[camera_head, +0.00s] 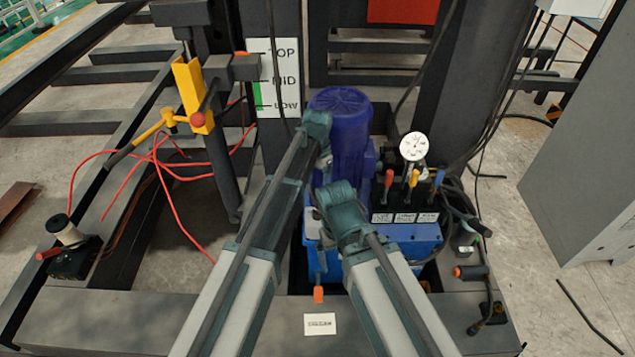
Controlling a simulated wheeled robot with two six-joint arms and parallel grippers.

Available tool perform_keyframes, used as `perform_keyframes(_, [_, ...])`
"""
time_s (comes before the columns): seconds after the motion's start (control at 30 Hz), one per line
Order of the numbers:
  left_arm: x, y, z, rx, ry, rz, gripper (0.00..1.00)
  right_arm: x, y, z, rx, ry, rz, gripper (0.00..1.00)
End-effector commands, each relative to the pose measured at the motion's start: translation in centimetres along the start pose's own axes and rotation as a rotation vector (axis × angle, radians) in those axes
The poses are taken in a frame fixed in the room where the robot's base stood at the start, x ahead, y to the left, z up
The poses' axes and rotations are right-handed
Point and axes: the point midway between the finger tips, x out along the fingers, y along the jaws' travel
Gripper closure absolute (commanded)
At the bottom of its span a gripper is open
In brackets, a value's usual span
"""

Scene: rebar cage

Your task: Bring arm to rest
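My two arms reach up from the bottom edge in the head view, with pale grey links and dark teal joints. The left arm ends at a teal joint in front of a blue motor (345,130). The right arm ends at a teal joint lower down, in front of a blue hydraulic unit (425,238). I see no gripper fingers on either arm, so I cannot tell what the grippers hold. The arms hide parts of the motor and the unit.
A pressure gauge (414,147) and coloured levers (412,179) stand right of the motor. A TOP/MID/LOW sign (278,80) is behind. A grey cabinet (590,150) stands right.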

Motion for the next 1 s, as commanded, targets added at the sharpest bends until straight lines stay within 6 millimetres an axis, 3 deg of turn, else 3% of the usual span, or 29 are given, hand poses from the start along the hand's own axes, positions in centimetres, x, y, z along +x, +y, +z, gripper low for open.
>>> perform_keyframes(0.57, [0.2, 0.0, 0.0, 0.000, 0.000, 0.000, 0.26, 0.2, 0.0, 0.0, 0.000, 0.000, 0.000, 0.00])
perform_keyframes(1.0, [4.7, 0.0, 0.0, 0.000, 0.000, 0.000, 0.26, 4.6, -0.4, -0.3, 0.000, 0.000, 0.000, 0.00])
